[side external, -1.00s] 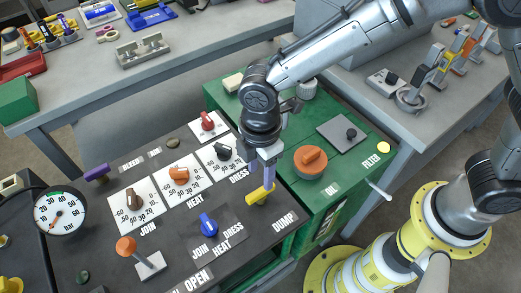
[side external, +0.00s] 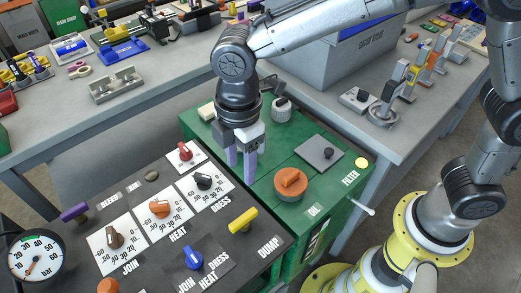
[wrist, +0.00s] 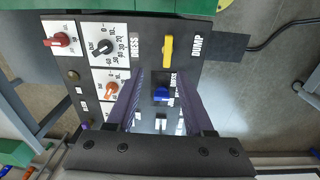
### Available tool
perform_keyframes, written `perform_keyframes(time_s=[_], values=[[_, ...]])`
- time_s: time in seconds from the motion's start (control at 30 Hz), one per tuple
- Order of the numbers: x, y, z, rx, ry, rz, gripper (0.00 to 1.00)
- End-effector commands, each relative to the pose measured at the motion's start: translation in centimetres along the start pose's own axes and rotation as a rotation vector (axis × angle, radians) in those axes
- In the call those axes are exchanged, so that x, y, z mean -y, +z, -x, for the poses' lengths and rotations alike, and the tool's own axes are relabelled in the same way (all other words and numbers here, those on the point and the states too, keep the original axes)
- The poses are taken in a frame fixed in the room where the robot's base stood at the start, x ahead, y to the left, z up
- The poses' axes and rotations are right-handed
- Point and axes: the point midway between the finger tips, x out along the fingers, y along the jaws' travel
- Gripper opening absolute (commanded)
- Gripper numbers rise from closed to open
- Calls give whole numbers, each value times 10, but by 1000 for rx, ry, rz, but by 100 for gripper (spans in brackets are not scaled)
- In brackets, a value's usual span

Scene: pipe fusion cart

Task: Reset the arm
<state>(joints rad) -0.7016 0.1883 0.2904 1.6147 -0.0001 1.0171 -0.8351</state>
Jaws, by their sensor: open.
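My gripper (side external: 241,168) hangs in the side view above the far right edge of the dark control panel (side external: 150,220), close to the green cabinet. Its two purple fingers are apart, with nothing between them. The yellow DUMP handle (side external: 243,221) sits below and nearer the camera, clear of the fingers. In the wrist view the fingers (wrist: 158,82) spread on either side of the blue selector knob (wrist: 161,95), which lies on the panel beyond them. The yellow handle also shows there (wrist: 167,50).
The panel carries a red knob (side external: 185,151), a black DRESS dial (side external: 204,182), orange HEAT dial (side external: 159,208) and brown JOIN dial (side external: 114,237). A pressure gauge (side external: 36,257) stands at the left. The green cabinet (side external: 285,150) has an orange OIL cap (side external: 290,184).

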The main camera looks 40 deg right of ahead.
Motion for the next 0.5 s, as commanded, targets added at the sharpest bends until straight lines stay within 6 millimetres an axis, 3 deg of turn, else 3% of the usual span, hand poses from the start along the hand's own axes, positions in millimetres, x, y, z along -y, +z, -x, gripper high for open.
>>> perform_keyframes(time_s=[0.1,0.23,0.37,0.5], values=[[-20,43,48,-61,82,-112,52],[-17,107,93,-113,170,-279,52],[5,166,122,-159,251,-490,52],[44,218,138,-209,332,-744,52]])
